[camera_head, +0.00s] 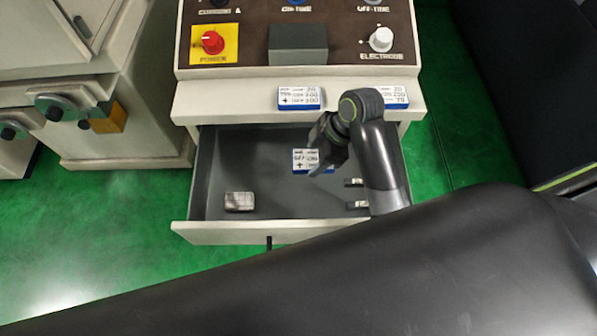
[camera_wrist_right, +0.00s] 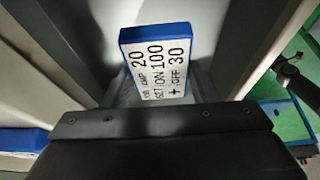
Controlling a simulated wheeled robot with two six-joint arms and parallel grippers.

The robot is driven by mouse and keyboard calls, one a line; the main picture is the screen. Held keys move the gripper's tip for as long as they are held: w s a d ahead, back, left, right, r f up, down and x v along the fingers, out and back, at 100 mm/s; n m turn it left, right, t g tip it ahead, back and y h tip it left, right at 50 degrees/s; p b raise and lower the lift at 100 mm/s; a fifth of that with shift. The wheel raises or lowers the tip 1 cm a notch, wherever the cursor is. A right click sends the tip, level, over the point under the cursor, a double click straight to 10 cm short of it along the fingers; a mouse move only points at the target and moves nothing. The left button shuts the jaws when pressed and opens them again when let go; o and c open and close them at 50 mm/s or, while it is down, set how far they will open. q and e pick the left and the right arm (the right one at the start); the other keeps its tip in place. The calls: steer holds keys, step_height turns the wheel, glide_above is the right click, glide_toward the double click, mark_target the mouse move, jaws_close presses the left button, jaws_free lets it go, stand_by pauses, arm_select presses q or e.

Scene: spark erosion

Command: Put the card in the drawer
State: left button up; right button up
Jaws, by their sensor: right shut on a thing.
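The card (camera_head: 304,157) is a white plate with a blue edge and black lettering. My right gripper (camera_head: 322,150) is shut on it and holds it over the open drawer. In the right wrist view the card (camera_wrist_right: 158,62) stands out beyond the dark gripper body, its printed face showing 20, 100 and 30. The fingertips are largely hidden there. The grey drawer (camera_head: 220,170) is pulled out below the machine's panel. I cannot tell whether the card touches the drawer floor. My left gripper is not in view.
Two similar cards, one (camera_head: 299,98) in the middle and one (camera_head: 394,97) at the right, lie on the ledge above the drawer. A metal block (camera_head: 239,201) lies front left inside the drawer, small metal pieces (camera_head: 356,204) at the right. The drawer's left middle is clear.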

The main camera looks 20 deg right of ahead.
step_height(320, 180, down, 14)
steer(key=shift+r, duration=0.1)
steer(key=w, duration=0.2)
steer(key=w+d+p, duration=0.1)
steer(key=shift+w+d+r, duration=0.1)
steer(key=shift+w, duration=0.3)
steer(key=shift+w+f+p, duration=0.1)
steer(key=shift+f+p, duration=0.2)
steer(key=shift+f, duration=0.4)
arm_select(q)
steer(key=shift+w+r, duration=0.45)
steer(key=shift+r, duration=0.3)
arm_select(e)
steer(key=shift+f, duration=0.2)
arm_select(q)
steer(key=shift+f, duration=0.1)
arm_select(e)
steer(key=o, duration=1)
